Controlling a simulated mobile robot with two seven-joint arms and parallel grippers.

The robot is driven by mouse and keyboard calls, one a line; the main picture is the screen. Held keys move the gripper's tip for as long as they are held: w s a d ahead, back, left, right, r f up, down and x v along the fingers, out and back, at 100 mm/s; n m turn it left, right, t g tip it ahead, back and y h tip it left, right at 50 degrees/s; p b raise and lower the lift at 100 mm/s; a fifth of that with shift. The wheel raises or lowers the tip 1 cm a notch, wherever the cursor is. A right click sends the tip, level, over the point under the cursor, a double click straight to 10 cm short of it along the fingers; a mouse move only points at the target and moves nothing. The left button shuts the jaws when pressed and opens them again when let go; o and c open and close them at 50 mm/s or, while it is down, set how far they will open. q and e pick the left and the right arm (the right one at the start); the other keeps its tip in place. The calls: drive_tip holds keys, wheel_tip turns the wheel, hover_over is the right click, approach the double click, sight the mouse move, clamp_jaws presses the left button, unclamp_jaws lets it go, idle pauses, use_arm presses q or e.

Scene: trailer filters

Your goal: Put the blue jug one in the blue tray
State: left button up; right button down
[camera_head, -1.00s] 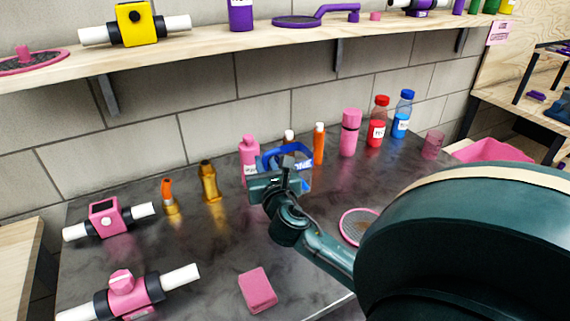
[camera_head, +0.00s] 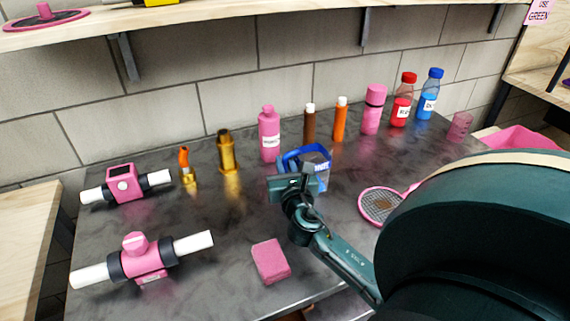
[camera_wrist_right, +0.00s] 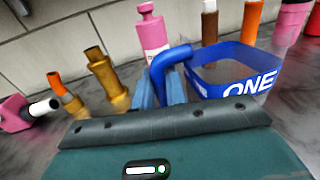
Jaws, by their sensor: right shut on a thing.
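The blue jug one (camera_head: 322,162) is a clear jug with a blue rim, a blue handle and a white "ONE" on its band. It is over the grey table in the head view; I cannot tell if its base touches the top. It also shows in the right wrist view (camera_wrist_right: 236,76). My right gripper (camera_head: 303,169) is shut on the jug's handle, its fingers (camera_wrist_right: 166,88) on both sides of it. The gripper hides part of the jug's left side. My left gripper is not in view. I see no blue tray in the current frames.
Behind the jug stand a pink bottle (camera_head: 269,136), a brown bottle (camera_head: 310,125), an orange one (camera_head: 340,122) and several others. A pink sponge (camera_head: 270,261) lies in front, and a pink-rimmed strainer (camera_head: 380,206) lies to the right. A pink bin (camera_head: 525,139) is at the far right.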

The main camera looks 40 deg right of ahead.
drive_tip(key=c, duration=1.4)
unclamp_jaws()
drive_tip(key=shift+c, duration=0.2)
